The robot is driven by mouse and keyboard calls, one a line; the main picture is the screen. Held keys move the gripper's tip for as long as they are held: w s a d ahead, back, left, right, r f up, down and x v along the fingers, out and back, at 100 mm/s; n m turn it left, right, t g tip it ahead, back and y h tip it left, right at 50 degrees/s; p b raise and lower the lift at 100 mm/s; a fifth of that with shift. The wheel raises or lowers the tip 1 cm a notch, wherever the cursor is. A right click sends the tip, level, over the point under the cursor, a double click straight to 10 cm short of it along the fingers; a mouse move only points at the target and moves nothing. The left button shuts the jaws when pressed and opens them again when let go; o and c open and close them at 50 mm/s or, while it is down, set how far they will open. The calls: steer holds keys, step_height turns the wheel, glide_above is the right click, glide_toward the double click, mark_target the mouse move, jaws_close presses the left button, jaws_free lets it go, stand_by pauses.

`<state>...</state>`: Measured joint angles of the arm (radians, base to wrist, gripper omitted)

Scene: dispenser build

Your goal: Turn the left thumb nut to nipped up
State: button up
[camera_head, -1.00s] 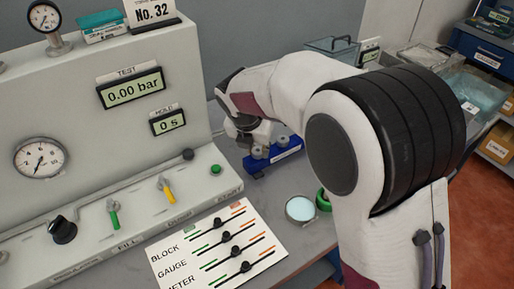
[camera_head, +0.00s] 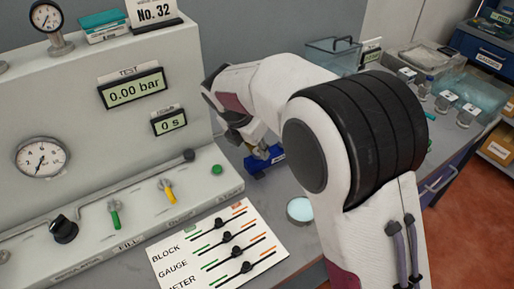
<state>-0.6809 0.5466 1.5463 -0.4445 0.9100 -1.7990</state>
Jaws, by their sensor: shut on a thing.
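A blue fixture (camera_head: 258,166) stands on the bench beside the white test panel, mostly covered by my arm and gripper. My gripper (camera_head: 262,148) points down at the fixture's top and is shut on a thumb nut there. The wrist hides most of the fingers, and the nut itself cannot be made out clearly. Which way the nut is turned cannot be read from this view.
The white panel (camera_head: 190,60) with gauges, valve levers and displays reading 0.00 bar and 0 s fills the left. A slider card (camera_head: 215,245) and a round pale-blue dish (camera_head: 300,210) lie in front. Bottles (camera_head: 445,100) stand right.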

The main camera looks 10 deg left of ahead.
steer(key=o, duration=1.1)
steer(key=shift+r, duration=0.15)
steer(key=shift+s+a+r, duration=0.2)
steer(key=shift+s+r, duration=0.05)
steer(key=shift+r, duration=0.25)
steer(key=s+a, duration=0.1)
steer(key=s, duration=0.2)
steer(key=s+a, duration=0.2)
steer(key=s, duration=0.2)
steer(key=s+a, duration=0.1)
steer(key=s, duration=0.3)
steer(key=shift+a, duration=0.3)
